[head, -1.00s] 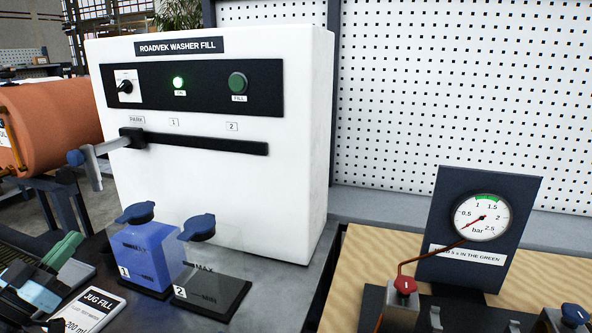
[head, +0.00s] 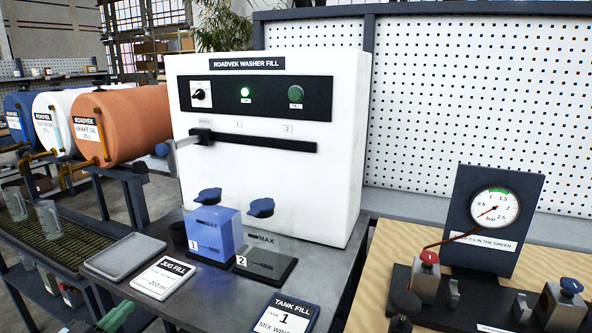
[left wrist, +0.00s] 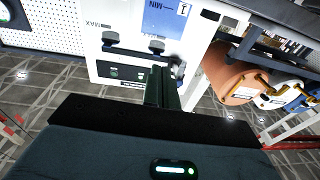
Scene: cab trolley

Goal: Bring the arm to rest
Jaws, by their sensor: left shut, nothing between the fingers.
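My left gripper (head: 115,318) shows only as dark green fingertips at the bottom edge of the head view, in front of the bench. In the left wrist view its fingers (left wrist: 161,88) are together with nothing between them. That view shows the washer fill machine (left wrist: 125,72) upside down, apart from the fingers. In the head view the white machine (head: 345,160) stands on the bench with its green lamp (head: 245,92) lit. The nozzle arm (head: 185,141) is at the left end of its slot. My right gripper is in neither view.
Tank 1 (head: 226,226) holds blue liquid; tank 2 (head: 262,243) beside it looks clear. A grey tray (head: 125,256), a jug fill card (head: 163,278) and a tank fill card (head: 286,318) lie in front. Drums stand left; a gauge panel (head: 480,240) stands right.

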